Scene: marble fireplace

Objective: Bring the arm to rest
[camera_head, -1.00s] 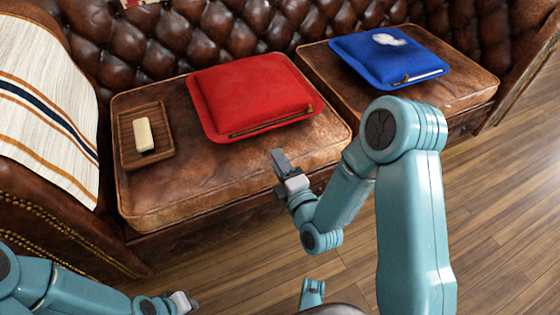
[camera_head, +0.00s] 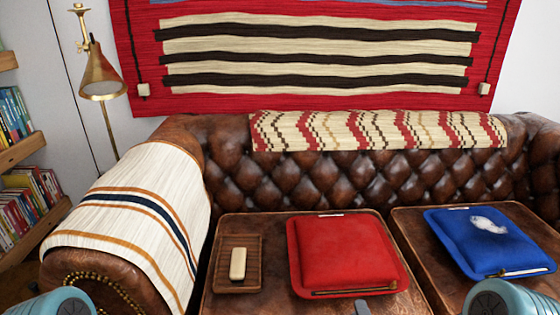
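Only a grey tip of my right gripper (camera_head: 362,307) shows at the bottom edge, just in front of the red cushion's front edge. The rest of it is cut off, so its opening cannot be told. A teal joint of my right arm (camera_head: 505,298) shows at the bottom right. A teal part of my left arm (camera_head: 55,302) shows at the bottom left; the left gripper is out of view.
A brown leather sofa (camera_head: 300,180) holds a red cushion (camera_head: 345,252), a blue cushion (camera_head: 480,245) with a whitish object (camera_head: 488,225), and a wooden tray (camera_head: 225,285) with a cream bar (camera_head: 238,263). A brass lamp (camera_head: 101,75) and bookshelf (camera_head: 22,155) stand left.

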